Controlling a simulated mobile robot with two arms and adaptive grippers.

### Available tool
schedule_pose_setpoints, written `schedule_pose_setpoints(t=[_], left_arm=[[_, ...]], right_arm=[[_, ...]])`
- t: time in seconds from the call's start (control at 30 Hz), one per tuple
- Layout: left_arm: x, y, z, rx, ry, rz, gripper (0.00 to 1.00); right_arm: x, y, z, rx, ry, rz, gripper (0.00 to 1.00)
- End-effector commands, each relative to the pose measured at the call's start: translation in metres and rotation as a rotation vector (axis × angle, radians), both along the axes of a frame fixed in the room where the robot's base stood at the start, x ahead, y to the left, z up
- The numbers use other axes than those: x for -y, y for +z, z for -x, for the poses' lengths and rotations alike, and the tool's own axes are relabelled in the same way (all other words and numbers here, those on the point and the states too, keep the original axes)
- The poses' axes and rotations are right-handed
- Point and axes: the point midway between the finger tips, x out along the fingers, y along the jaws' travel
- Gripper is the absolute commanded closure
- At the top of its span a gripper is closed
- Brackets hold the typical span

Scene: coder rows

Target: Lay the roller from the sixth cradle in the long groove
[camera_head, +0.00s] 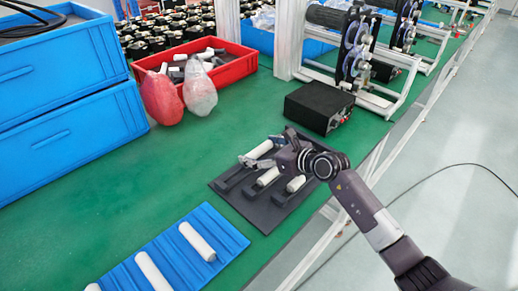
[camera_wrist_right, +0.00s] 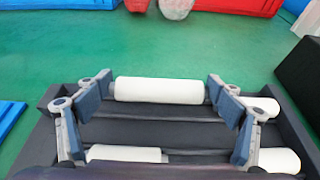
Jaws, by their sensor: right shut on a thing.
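My right gripper (camera_head: 262,151) is shut on a white roller (camera_head: 258,149), with one finger at each end of it. In the right wrist view the held roller (camera_wrist_right: 160,90) lies crosswise between the fingertips, by the far edge of the black tray (camera_wrist_right: 130,131). I cannot tell whether it touches the tray. More white rollers, (camera_head: 267,177) and (camera_head: 295,184), lie in the black tray (camera_head: 235,198). The blue grooved board (camera_head: 220,229) carries white rollers (camera_head: 197,241) at the front. Which groove is the long one is unclear. My left gripper is not in view.
A black box (camera_head: 318,107) stands behind the tray. A red crate (camera_head: 236,70) with parts is at the back, with red and pale bags (camera_head: 162,98) before it. Blue crates (camera_head: 70,105) stand at left. The green table (camera_head: 130,175) is clear between crates and board.

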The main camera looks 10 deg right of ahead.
Motion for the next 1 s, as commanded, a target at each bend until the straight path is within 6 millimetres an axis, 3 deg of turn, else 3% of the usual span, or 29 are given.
schedule_pose_setpoints(t=[0.6,1.0], left_arm=[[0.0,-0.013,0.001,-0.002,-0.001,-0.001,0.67],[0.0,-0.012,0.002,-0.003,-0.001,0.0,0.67]], right_arm=[[0.0,-0.017,0.0,0.001,-0.001,0.0,0.39],[0.0,-0.017,0.0,0.001,0.0,-0.001,0.39]])
